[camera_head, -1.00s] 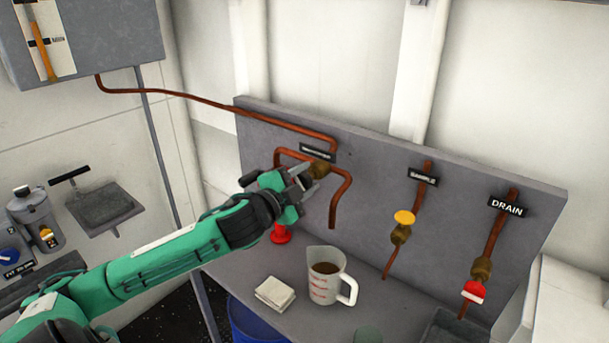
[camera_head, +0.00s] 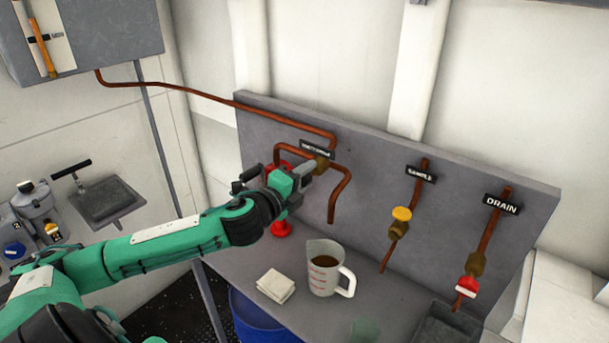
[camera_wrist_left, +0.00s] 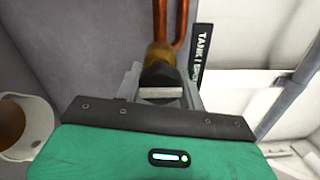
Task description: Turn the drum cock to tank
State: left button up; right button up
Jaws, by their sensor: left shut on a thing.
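The drum cock's brass body (camera_head: 323,163) sits on the copper pipes of the grey panel, below a black label (camera_head: 317,149). My left gripper (camera_head: 306,170) is at the cock from the left and hides its handle in the head view. In the left wrist view, the brass body (camera_wrist_left: 158,52) is just ahead of the fingers, and the gripper (camera_wrist_left: 161,88) is shut on the dark handle (camera_wrist_left: 160,75). The label (camera_wrist_left: 202,55) beside it begins with "TANK"; the rest is hard to read. My right gripper is not in view.
A measuring jug (camera_head: 324,271) with brown liquid and a folded cloth (camera_head: 276,285) stand on the bench below. A red thing (camera_head: 281,229) is partly behind my arm. The sample cock (camera_head: 401,222) and drain cock (camera_head: 470,275) are farther right on the panel.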

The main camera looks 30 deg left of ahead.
pick_arm(q)
jog(key=shift+f, duration=0.1)
dwell(0.4)
jog(key=o, duration=1)
jog(key=shift+s, duration=0.1)
jog(key=shift+s+a+f+b, duration=0.1)
jog(key=shift+s+b, duration=0.2)
jog(key=shift+s, duration=0.2)
jog(key=shift+s+a+p, duration=0.2)
jog(key=shift+s+p, duration=0.1)
jog(key=shift+s, duration=2.85)
jog(key=shift+s+a+p, duration=0.2)
jog(key=shift+s+p, duration=0.1)
jog(key=shift+s, duration=2.8)
